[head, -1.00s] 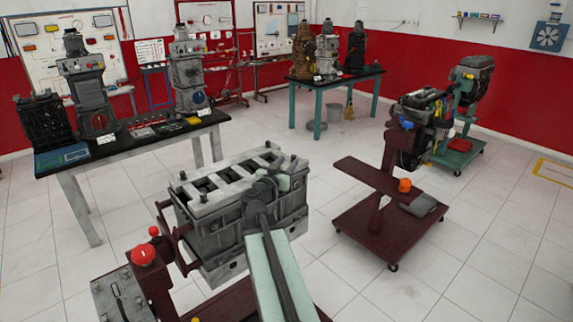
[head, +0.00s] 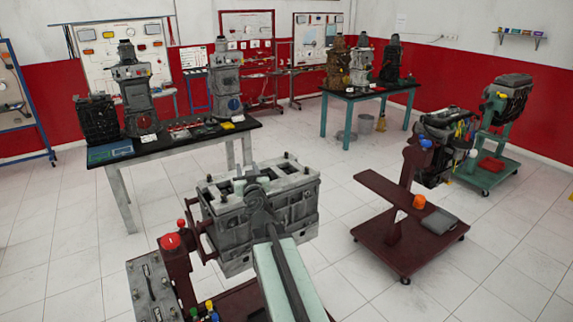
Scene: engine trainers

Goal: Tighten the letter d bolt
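A grey engine block (head: 300,200) sits on a dark red stand in the middle of the view. Several dark bolts stand up from its top face, one at the back right (head: 285,156) and one at the left corner (head: 209,178). No letters are legible, so I cannot tell which bolt is d. My gripper (head: 250,184) is at the end of my pale green arm, in front of the block's top near edge. It hides part of the top. I cannot see its fingertips clearly, nor whether it touches a bolt.
A red knob (head: 170,241) and a control panel (head: 152,285) are at the lower left of the stand. A dark red trolley (head: 395,245) stands to the right. A long table (head: 190,139) with engines is behind left. White tiled floor lies clear between them.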

